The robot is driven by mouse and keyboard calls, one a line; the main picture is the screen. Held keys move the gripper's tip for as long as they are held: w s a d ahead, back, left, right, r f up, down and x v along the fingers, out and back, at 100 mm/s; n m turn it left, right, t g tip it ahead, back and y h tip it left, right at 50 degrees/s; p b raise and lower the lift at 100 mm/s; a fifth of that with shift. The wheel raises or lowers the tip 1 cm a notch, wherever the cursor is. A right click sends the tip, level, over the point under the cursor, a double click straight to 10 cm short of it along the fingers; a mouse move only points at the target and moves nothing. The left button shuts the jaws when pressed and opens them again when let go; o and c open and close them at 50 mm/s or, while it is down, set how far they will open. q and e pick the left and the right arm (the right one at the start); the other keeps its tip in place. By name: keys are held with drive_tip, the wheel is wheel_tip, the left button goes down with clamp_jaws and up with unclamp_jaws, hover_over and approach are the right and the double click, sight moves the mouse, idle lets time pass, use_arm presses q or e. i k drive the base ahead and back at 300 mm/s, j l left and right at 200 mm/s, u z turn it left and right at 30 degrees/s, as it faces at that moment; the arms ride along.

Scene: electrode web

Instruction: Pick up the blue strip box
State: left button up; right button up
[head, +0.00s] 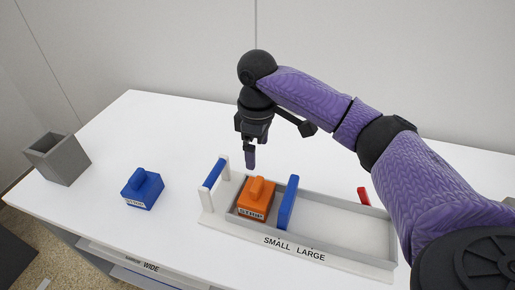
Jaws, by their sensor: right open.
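The blue strip box (143,189) stands on the white table at the left, with a knob on top and a white label on its front. My right gripper (251,158) points down above the table, behind the tray and to the right of the blue box, apart from it. It is open and empty, though its fingers overlap in this view. My left gripper does not show.
A grey tray (345,238) marked SMALL and LARGE holds an orange strip box (257,198) beside a blue divider (287,203). A blue-barred handle (214,173) stands at its left. A grey bin (57,158) sits at the table's left edge. The table's back left is clear.

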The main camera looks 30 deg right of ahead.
sight(143, 190)
drive_tip(key=k+j, duration=0.8)
drive_tip(key=k, duration=0.05)
